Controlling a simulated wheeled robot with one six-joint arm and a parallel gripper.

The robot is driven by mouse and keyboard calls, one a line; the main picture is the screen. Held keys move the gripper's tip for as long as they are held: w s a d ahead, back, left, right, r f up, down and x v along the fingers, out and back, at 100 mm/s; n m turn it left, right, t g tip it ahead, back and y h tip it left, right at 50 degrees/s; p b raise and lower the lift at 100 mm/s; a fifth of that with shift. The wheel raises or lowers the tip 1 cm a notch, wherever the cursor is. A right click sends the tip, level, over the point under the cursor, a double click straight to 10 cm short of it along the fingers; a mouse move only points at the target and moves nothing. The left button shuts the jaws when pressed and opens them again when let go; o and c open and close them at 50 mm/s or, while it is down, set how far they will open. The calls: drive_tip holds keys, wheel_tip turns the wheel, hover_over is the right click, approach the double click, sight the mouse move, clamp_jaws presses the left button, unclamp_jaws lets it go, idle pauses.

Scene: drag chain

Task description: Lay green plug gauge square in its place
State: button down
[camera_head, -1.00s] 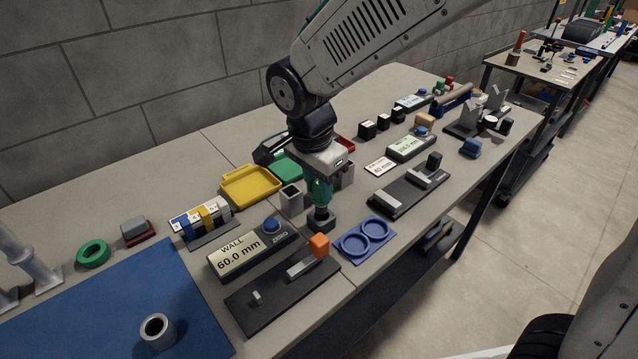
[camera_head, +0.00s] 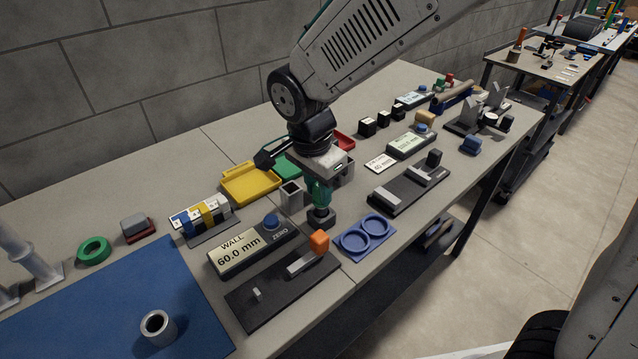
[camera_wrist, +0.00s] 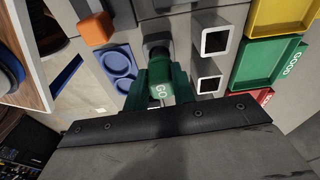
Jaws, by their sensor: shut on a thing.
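The green plug gauge, marked GO, shows in the wrist view (camera_wrist: 157,90) between the green fingers of my gripper (camera_wrist: 160,94). My gripper is shut on it, pointing down. In the head view my gripper (camera_head: 319,197) stands over a small dark block (camera_head: 321,218) on the bench. The gauge's lower end is at or just above this block; the fingers hide most of the gauge, and I cannot tell whether it is seated. In the wrist view the dark block (camera_wrist: 157,30) lies straight beyond the gauge.
An open grey square tube (camera_head: 291,195) stands close left of my gripper, with a second tube (camera_wrist: 208,85) beside it in the wrist view. The blue two-ring tray (camera_head: 366,237), wall display (camera_head: 245,252) and orange-knobbed fixture (camera_head: 280,291) are near. A yellow tray (camera_head: 250,184) lies behind.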

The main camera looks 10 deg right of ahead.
drive_tip(key=shift+f, duration=1.4)
idle(0.5)
drive_tip(key=c, duration=1.1)
unclamp_jaws()
drive_tip(key=r, duration=0.7)
drive_tip(key=shift+s+a+r, duration=0.3)
drive_tip(key=shift+a+r, duration=0.1)
